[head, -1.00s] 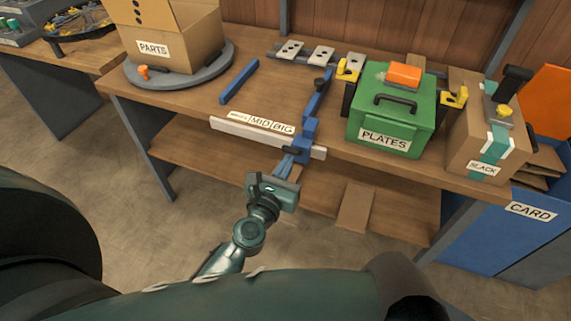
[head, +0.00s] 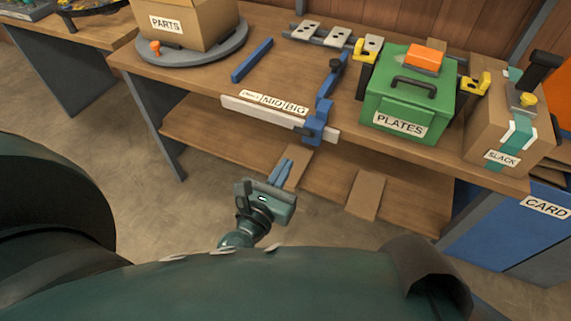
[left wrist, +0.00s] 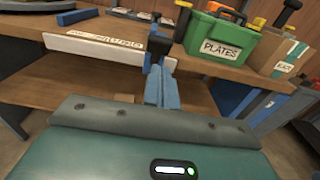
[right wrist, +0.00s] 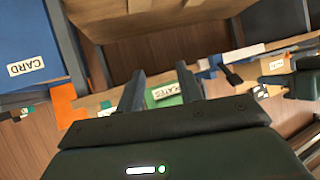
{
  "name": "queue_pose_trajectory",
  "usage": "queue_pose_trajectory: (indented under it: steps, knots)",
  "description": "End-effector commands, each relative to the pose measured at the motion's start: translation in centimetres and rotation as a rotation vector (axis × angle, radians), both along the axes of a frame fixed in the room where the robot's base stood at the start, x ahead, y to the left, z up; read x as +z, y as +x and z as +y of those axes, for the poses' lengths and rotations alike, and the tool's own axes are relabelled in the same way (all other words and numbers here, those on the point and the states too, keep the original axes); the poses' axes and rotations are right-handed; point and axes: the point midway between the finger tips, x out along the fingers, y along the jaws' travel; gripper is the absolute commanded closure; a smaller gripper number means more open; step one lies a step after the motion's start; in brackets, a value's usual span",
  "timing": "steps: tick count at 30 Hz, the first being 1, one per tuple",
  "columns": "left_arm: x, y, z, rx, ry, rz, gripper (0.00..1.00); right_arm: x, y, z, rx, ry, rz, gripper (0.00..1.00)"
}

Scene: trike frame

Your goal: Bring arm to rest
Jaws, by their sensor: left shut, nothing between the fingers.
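My left gripper (head: 283,173) is shut and empty, in front of the workbench and away from its front edge. In the left wrist view its blue fingers (left wrist: 161,85) lie together, with the blue clamp beyond them. My right gripper (right wrist: 160,92) shows only in the right wrist view; its two dark fingers stand apart with nothing held between them. The blue clamp (head: 318,122) sits at the bench's front edge by the white strip (head: 245,108) with labels reading MID and BIG.
The workbench (head: 205,82) has a lower shelf (head: 230,142). On top are a PARTS box (head: 190,25) on a grey turntable (head: 180,58), a green PLATES case (head: 410,100) and a SLACK carton (head: 490,130). A blue CARD bin (head: 490,220) stands at the right.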

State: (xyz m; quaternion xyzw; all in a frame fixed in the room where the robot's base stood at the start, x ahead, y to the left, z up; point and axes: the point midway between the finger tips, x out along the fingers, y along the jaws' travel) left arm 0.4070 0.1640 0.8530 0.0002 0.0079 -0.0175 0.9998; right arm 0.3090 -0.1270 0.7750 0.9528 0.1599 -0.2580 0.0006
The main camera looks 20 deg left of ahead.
Motion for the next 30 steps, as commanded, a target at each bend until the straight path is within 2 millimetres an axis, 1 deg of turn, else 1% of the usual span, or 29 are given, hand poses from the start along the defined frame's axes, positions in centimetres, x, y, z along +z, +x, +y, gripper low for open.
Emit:
queue_pose_trajectory:
  steps: [11,14,17,20,21,23,24,25,26,27,30]
  knots:
    - [0.0,0.0,0.0,-0.003,0.010,0.001,1.00,0.0,-0.1,0.0,0.001,-0.001,0.001,0.64]
    - [0.2,-0.3,-0.4,-0.030,0.125,-0.003,1.00,0.4,-0.1,-0.1,0.002,-0.003,0.001,0.64]
    - [0.6,-1.1,-1.5,-0.103,0.419,-0.021,1.00,0.9,-0.1,-0.2,0.003,-0.009,0.003,0.64]
    - [0.4,-2.5,-2.9,-0.216,0.870,-0.055,1.00,1.5,-0.2,-0.4,0.002,-0.019,0.011,0.64]
    - [0.2,-3.1,-3.4,-0.269,1.071,-0.075,1.00,1.6,-0.2,-0.5,0.000,-0.024,0.015,0.64]
    - [-0.5,-4.1,-4.1,-0.352,1.370,-0.110,1.00,1.6,-0.3,-0.7,-0.002,-0.032,0.024,0.64]
    - [-1.0,-4.8,-4.3,-0.408,1.567,-0.138,1.00,1.6,-0.4,-0.9,-0.004,-0.040,0.032,0.64]
    - [-1.5,-5.4,-4.5,-0.453,1.713,-0.159,1.00,1.5,-0.5,-1.0,-0.005,-0.045,0.037,0.64]
    - [-1.9,-5.9,-4.5,-0.499,1.857,-0.184,1.00,1.6,-0.5,-1.1,-0.006,-0.049,0.041,0.64]
    - [-2.5,-6.6,-4.5,-0.559,2.040,-0.219,1.00,1.6,-0.6,-1.2,-0.008,-0.053,0.046,0.64]
    - [-4.0,-8.2,-3.9,-0.707,2.438,-0.311,1.00,1.7,-0.6,-1.3,-0.014,-0.058,0.055,0.64]
